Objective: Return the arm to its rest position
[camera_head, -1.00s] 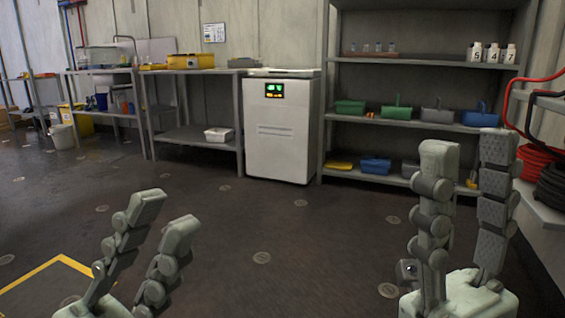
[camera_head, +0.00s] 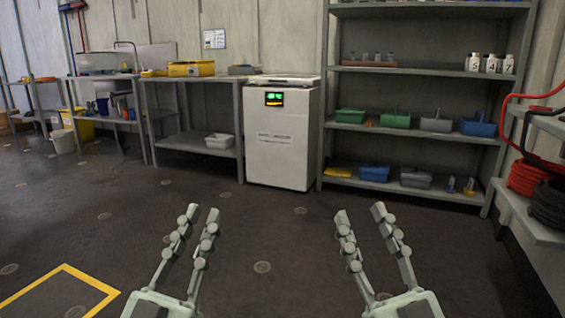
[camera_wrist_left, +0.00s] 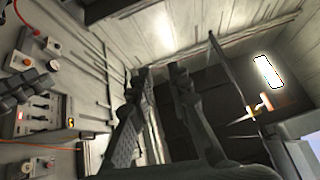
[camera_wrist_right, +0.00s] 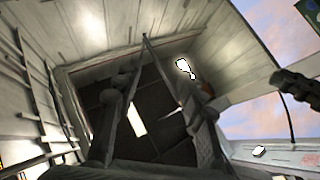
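My left gripper (camera_head: 203,213) is raised low in the head view, left of centre. Its two fingers stand apart with nothing between them. In the left wrist view its fingers (camera_wrist_left: 160,75) also show a gap. My right gripper (camera_head: 359,212) is raised low in the head view, right of centre, fingers apart and empty. In the right wrist view its fingers (camera_wrist_right: 145,85) are spread. Both grippers are over the open floor, apart from each other and touching nothing.
A white cabinet (camera_head: 283,150) with a lit display stands ahead. A shelf rack (camera_head: 420,70) with bins and bottles is at its right, a workbench (camera_head: 190,145) at its left. Hoses on a side shelf (camera_head: 535,228) are at far right. The floor (camera_head: 270,235) between is clear.

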